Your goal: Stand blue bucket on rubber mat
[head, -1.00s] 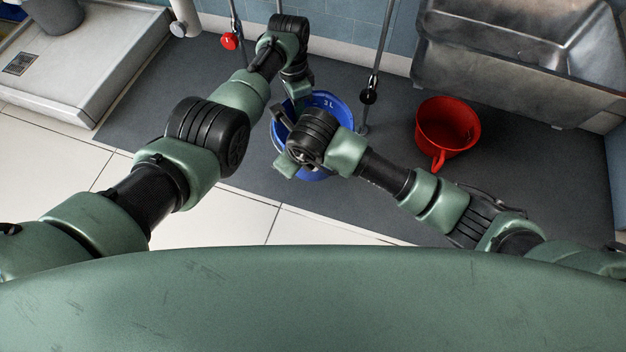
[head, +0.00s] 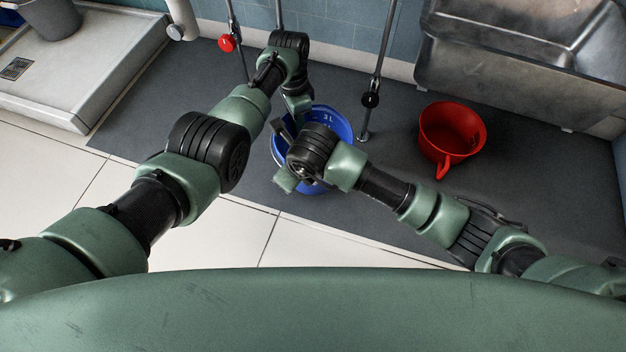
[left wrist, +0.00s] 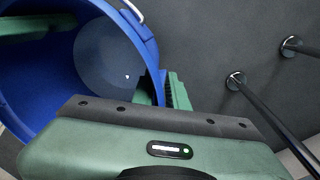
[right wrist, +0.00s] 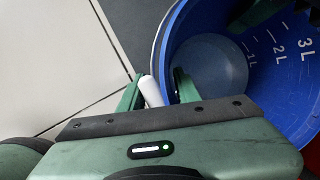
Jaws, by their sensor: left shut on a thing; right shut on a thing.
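The blue bucket (head: 338,112) has litre marks inside and hangs or stands over the dark grey rubber mat (head: 545,200), close to the mat's front edge. I cannot tell whether its base touches the mat. My left gripper (head: 301,108) is shut on the bucket's far rim; in the left wrist view its fingers (left wrist: 164,92) straddle the rim. My right gripper (head: 287,168) is at the near left side; in the right wrist view its fingers (right wrist: 160,88) close around the rim, beside a white grip (right wrist: 151,90). My right arm hides much of the bucket.
Thin metal pipes (head: 372,85) rise behind the blue bucket, one near a red valve knob (head: 227,43). A shower tray (head: 75,80) holding a grey bucket (head: 52,18) is at left.

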